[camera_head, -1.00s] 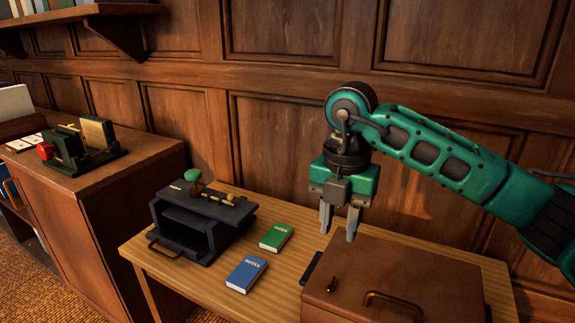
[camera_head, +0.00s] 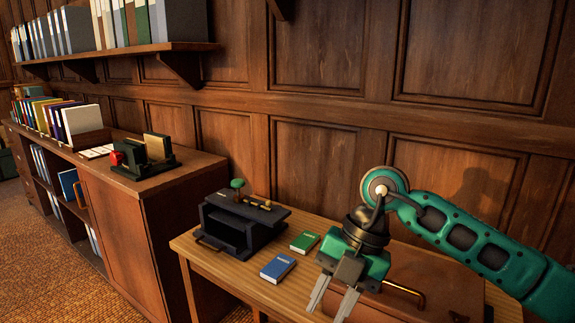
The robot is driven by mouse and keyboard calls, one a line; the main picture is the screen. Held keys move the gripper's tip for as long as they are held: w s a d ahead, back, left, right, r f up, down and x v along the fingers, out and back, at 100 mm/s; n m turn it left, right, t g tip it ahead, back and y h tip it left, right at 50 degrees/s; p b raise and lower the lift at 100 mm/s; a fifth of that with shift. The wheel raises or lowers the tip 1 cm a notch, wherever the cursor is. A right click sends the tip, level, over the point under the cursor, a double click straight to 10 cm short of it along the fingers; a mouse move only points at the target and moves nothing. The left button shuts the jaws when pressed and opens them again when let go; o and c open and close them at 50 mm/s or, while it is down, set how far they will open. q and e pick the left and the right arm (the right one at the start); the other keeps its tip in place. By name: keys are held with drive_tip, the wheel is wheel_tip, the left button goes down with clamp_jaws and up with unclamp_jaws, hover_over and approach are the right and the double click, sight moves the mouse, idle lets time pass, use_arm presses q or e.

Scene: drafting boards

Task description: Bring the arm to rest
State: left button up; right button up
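My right gripper (camera_head: 335,302) hangs from the teal arm on the right. Its two fingers point down and to the left, apart, with nothing between them. It is in front of the brown case (camera_head: 440,285) on the wooden table and hides part of it. The blue notes book (camera_head: 278,267) lies to the left of the gripper, and the green book (camera_head: 305,242) lies further back. My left gripper is not in view.
A dark desk organizer (camera_head: 235,235) with a green-topped stamp (camera_head: 237,186) stands at the table's left. A wooden cabinet (camera_head: 130,225) stands left of the table, with bookends (camera_head: 150,158) and several books on top. A shelf (camera_head: 120,50) with binders is on the wall above.

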drive_tip(key=s+a+r+g+y, duration=0.25)
drive_tip(key=s+a+y, duration=0.45)
drive_tip(key=a+y, duration=0.55)
drive_tip(key=w+d+f+m+t+h, duration=0.35)
drive_tip(key=d+m+t, duration=0.35)
drive_tip(key=m+t, duration=0.4)
drive_tip(key=w+d+f+m+t+h, duration=0.25)
drive_tip(key=d+f+m+t, duration=0.3)
drive_tip(key=m+t, duration=0.6)
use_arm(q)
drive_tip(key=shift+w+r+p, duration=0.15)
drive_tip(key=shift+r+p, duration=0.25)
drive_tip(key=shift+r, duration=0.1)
use_arm(e)
drive_tip(key=s+d+f+m+g+h, duration=0.3)
drive_tip(key=s+d+f+h, duration=0.1)
drive_tip(key=f, duration=0.6)
drive_tip(key=s+d+f+m+g+h, duration=0.3)
drive_tip(key=s+d+f+g+h, duration=0.1)
drive_tip(key=s+d+f, duration=0.3)
wheel_tip(320, 180, down, 3)
drive_tip(key=shift+s+d+r+h, duration=0.2)
drive_tip(key=shift+s+h, duration=0.25)
drive_tip(key=shift+s, duration=0.2)
